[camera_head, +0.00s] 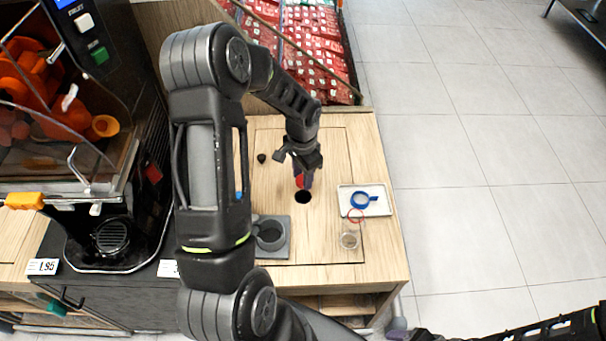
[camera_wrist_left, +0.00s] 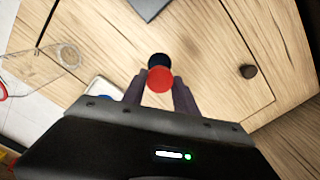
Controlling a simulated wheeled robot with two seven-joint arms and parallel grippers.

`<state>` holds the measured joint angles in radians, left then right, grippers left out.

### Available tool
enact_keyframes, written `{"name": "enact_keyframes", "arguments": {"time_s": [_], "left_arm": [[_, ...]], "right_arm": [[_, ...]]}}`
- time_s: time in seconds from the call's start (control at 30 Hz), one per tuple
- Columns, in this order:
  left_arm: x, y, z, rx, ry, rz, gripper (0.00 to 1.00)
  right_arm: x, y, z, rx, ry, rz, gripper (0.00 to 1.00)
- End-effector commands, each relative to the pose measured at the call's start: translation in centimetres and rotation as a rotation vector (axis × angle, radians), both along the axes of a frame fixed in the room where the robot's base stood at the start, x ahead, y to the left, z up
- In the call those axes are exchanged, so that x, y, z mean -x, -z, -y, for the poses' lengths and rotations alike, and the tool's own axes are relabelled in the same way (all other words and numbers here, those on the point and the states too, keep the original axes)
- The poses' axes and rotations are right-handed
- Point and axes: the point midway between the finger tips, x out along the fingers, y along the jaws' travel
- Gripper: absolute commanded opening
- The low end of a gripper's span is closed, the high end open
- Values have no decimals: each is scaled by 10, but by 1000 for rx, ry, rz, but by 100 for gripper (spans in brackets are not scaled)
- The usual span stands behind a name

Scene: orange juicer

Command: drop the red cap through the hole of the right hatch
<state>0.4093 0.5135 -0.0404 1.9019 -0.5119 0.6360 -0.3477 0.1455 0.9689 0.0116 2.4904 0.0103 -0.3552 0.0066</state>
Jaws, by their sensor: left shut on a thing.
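The red cap (camera_wrist_left: 160,79) is pinched between the fingertips of my left gripper (camera_wrist_left: 160,88) in the left wrist view. In the head view my left gripper (camera_head: 304,175) points down with the red cap (camera_head: 299,181) partly hidden at its tips. The dark round hole (camera_head: 303,197) of the right hatch (camera_head: 315,232) lies just in front of the cap. In the wrist view the hole (camera_wrist_left: 159,60) is partly covered by the cap, which appears to be above the wood. My right arm shows at the lower right of the head view, but its gripper cannot be made out.
A grey holder (camera_head: 283,248) sits left. A small dark knob (camera_head: 262,158) is on the hatch. The orange juicer (camera_head: 70,130) stands left.

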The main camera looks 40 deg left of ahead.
Motion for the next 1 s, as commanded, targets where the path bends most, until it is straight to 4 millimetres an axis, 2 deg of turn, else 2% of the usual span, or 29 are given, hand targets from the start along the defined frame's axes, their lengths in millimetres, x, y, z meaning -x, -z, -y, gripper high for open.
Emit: {"name": "enact_keyframes", "arguments": {"time_s": [0.27,0.73,1.0], "left_arm": [[-1,2,1,0,-1,0,0],[-1,33,1,0,-1,-1,0],[-1,40,1,0,-1,0,0]], "right_arm": [[0,2,0,0,0,0,71],[-3,19,-1,-6,-2,8,71],[-3,22,-2,-8,-3,10,71]]}}
